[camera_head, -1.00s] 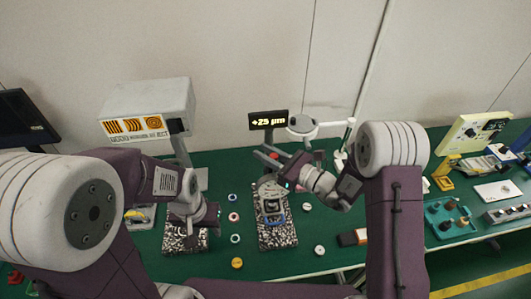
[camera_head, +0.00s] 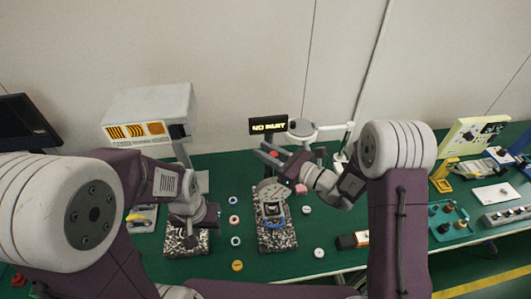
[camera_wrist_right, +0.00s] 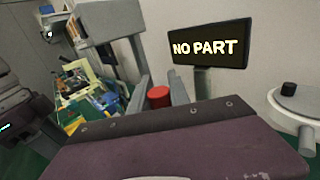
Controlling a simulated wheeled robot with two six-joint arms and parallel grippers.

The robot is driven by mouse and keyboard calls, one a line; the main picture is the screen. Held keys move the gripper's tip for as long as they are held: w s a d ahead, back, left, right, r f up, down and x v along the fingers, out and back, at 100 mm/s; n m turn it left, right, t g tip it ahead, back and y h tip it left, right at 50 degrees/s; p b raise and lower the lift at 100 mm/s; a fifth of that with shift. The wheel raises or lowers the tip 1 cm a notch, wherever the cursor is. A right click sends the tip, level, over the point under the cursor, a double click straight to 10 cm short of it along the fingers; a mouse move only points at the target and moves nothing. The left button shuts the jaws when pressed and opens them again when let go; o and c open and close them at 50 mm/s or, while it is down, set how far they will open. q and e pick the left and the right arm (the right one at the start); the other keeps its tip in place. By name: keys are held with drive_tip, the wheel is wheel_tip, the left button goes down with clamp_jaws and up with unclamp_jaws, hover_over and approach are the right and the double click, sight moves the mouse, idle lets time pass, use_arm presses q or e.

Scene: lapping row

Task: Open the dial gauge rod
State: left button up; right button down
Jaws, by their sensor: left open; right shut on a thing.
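The dial gauge stands on a speckled plate (camera_head: 278,238) at mid-table, with a round grey part (camera_head: 268,187) at its top; my right arm partly covers it. Its rod is too small to make out. A black display (camera_head: 268,125) behind it reads NO PART, and it also shows in the right wrist view (camera_wrist_right: 210,46). My right gripper (camera_head: 268,152) reaches over from the right. In the right wrist view a red cap (camera_wrist_right: 158,96) sits between its two fingers, which are shut on it. My left gripper (camera_head: 190,222) is open above another speckled plate at left.
Small rings (camera_head: 234,220) lie between the two plates. A grey box with orange pictures (camera_head: 148,113) stands at back left. A magnifier-like stand (camera_head: 302,128) is behind my right gripper. A teal tray (camera_head: 446,219) and other stations fill the right side.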

drive_tip(key=shift+w+r, duration=0.1)
drive_tip(key=shift+r, duration=0.15)
drive_tip(key=c, duration=1.2)
unclamp_jaws()
drive_tip(key=shift+f, duration=0.1)
drive_tip(key=shift+s+d, duration=0.25)
drive_tip(key=shift+d, duration=0.15)
drive_tip(key=b+v, duration=0.2)
drive_tip(key=v, duration=0.6)
drive_tip(key=shift+s, duration=0.15)
